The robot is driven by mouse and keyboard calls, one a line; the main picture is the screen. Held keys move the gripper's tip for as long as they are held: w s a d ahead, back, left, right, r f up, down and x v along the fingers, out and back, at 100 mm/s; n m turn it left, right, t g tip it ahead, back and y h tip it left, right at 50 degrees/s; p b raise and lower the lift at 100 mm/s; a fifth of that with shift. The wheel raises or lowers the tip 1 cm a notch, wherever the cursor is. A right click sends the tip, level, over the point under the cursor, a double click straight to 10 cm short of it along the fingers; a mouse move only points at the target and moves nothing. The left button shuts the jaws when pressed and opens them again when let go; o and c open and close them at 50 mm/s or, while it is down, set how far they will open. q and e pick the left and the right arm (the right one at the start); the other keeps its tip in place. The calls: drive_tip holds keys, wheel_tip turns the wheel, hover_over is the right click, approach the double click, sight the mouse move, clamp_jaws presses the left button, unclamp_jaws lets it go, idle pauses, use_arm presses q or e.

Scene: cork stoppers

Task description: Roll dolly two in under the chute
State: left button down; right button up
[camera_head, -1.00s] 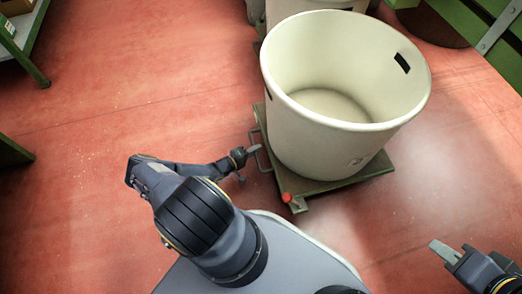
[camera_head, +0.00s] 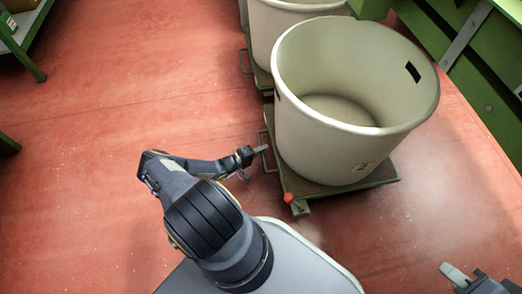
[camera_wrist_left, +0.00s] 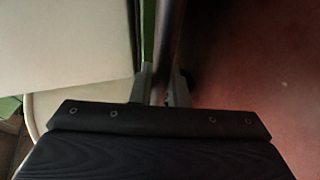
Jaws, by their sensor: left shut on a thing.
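A cream round tub (camera_head: 300,130) stands on a green dolly (camera_head: 375,181) in front of me. A small label (camera_head: 361,167) low on the tub seems to read 2. The dolly has a metal loop handle (camera_head: 265,158) on its left side and a red knob (camera_head: 288,197) at its near corner. My left gripper (camera_head: 261,151) is shut on this handle. In the left wrist view, the handle's dark bar (camera_wrist_left: 168,45) runs between the fingers. My right gripper (camera_head: 455,274) is at the lower right, partly cut off, apart from the dolly. I cannot identify the chute.
Another cream tub (camera_head: 268,35) on a dolly (camera_head: 257,72) stands close behind. Green framework with a grey strut (camera_head: 466,35) is at the upper right. A green shelf (camera_head: 35,45) is at the upper left. The red floor (camera_head: 130,90) is open on the left.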

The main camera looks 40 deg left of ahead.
use_arm(q)
drive_tip(key=shift+w+d, duration=0.1)
drive_tip(key=shift+w, duration=0.1)
drive_tip(key=c, duration=1.4)
unclamp_jaws()
drive_tip(key=shift+w+d, duration=0.1)
drive_tip(key=p+v, duration=0.2)
drive_tip(key=v, duration=0.6)
drive_tip(key=shift+p, duration=0.3)
